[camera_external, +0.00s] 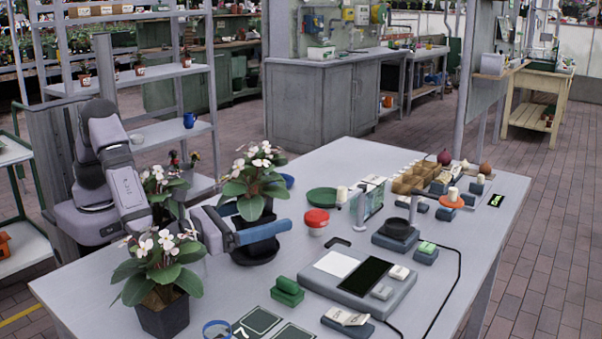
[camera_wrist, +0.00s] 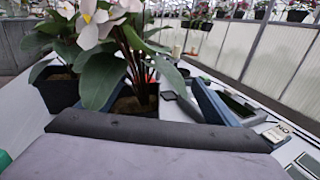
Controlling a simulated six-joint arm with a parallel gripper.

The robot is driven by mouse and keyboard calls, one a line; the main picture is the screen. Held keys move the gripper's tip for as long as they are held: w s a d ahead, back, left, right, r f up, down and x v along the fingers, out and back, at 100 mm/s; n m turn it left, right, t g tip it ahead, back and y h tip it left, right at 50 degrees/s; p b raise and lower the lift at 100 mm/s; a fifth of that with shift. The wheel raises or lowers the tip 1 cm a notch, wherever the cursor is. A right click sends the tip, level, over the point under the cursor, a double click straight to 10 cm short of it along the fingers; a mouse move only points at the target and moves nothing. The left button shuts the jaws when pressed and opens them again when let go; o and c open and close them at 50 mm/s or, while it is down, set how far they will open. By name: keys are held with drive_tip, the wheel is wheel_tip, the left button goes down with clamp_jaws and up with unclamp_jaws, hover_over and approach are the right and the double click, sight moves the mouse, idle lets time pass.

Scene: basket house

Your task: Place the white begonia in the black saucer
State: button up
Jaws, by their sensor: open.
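A white begonia (camera_external: 254,180) in a dark pot stands upright mid-table, between the fingers of my gripper (camera_external: 264,216). My gripper is open, one blue finger on the near side of the pot. A dark round base, apparently a black saucer (camera_external: 256,253), shows below that finger; the finger hides where pot and base meet. In the wrist view, white-flowered begonia leaves (camera_wrist: 100,75) and a pot fill the centre, with a blue finger (camera_wrist: 212,100) at right. Another white begonia (camera_external: 160,268) stands in a square black pot at the front left. A third shows behind my arm.
A green saucer (camera_external: 322,197) and a red-and-white round container (camera_external: 316,220) are right of the begonia. A round black dish (camera_external: 399,229) sits on a block farther right.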

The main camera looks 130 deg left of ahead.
drive_tip(key=b+v, duration=0.1)
drive_tip(key=v, duration=0.7)
drive_tip(key=shift+d, duration=0.3)
drive_tip(key=shift+s, duration=0.1)
drive_tip(key=w+d+r+m+t+h+p, duration=0.2)
drive_tip(key=w+r+m+t+h+p, duration=0.5)
drive_tip(key=r+m+p, duration=0.5)
drive_tip(key=s+d+r+m+g+h+p, duration=0.1)
drive_tip(key=d+r+m+h+p, duration=0.2)
drive_tip(key=m, duration=0.5)
drive_tip(key=s+d+r+m+g+h+p, duration=0.1)
drive_tip(key=d+m+h+p, duration=0.2)
drive_tip(key=m+h+p, duration=0.35)
drive_tip(key=s+a+r+m+g+p, duration=0.2)
drive_tip(key=s+m+g+p, duration=0.4)
drive_tip(key=s+m, duration=0.5)
drive_tip(key=s+a+r+m+g+p, duration=0.1)
drive_tip(key=s+m+g+p, duration=0.5)
drive_tip(key=s+m, duration=0.6)
drive_tip(key=s+a+p, duration=0.1)
drive_tip(key=s+p, duration=0.1)
drive_tip(key=s, duration=0.9)
drive_tip(key=shift+a+r, duration=0.3)
drive_tip(key=shift+r, duration=0.1)
